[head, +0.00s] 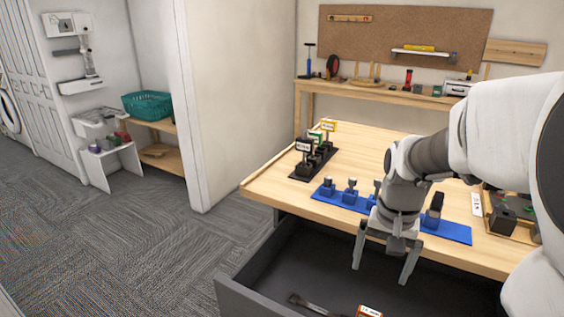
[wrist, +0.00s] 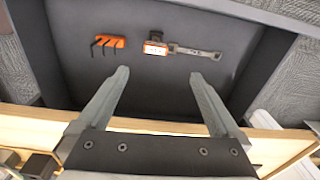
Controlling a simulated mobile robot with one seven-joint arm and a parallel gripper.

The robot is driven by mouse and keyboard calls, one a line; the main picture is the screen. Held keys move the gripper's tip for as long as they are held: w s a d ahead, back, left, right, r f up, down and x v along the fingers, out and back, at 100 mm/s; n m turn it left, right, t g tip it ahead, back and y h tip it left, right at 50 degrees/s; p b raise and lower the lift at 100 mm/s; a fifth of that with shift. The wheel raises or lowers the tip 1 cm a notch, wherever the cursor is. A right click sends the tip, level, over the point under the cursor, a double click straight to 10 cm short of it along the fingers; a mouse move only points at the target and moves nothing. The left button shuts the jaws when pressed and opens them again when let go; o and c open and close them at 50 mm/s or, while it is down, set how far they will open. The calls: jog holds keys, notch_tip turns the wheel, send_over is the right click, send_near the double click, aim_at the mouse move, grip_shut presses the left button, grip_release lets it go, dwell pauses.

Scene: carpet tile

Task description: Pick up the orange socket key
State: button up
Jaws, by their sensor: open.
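Two orange things lie on the floor of the open drawer (wrist: 215,22) in the wrist view. One is an orange piece with a white label and a dark end (wrist: 155,47); its labelled part also shows at the bottom edge of the head view (head: 369,311). The other is an orange piece with several black prongs (wrist: 108,42), at the left. I cannot tell for sure which is the socket key. My gripper (head: 381,275) is open and empty above the drawer, fingers pointing down. In the wrist view its fingertips (wrist: 159,74) are apart, with both things beyond them.
A grey metal wrench (wrist: 193,52) lies close beside the labelled piece. The drawer's walls and the wooden tabletop's front edge (head: 262,193) border the space. Blue holders (head: 343,198) and a black stand with labels (head: 312,163) stand on the table.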

jog(key=b, duration=0.3)
send_near(371, 312)
jog(key=shift+m+g, duration=0.3)
jog(key=shift+m, duration=0.1)
jog(key=f, duration=0.5)
jog(key=shift+w+a+f, duration=0.1)
jog(key=shift+a, duration=0.25)
jog(key=f, duration=0.1)
jog(key=f+b, duration=0.1)
jog(key=f, duration=0.1)
jog(key=f+b, duration=0.1)
jog(key=f, duration=0.1)
jog(key=shift+w+d+f, duration=0.1)
jog(key=shift+w+d, duration=0.05)
jog(key=shift+d, duration=0.15)
grip_shut()
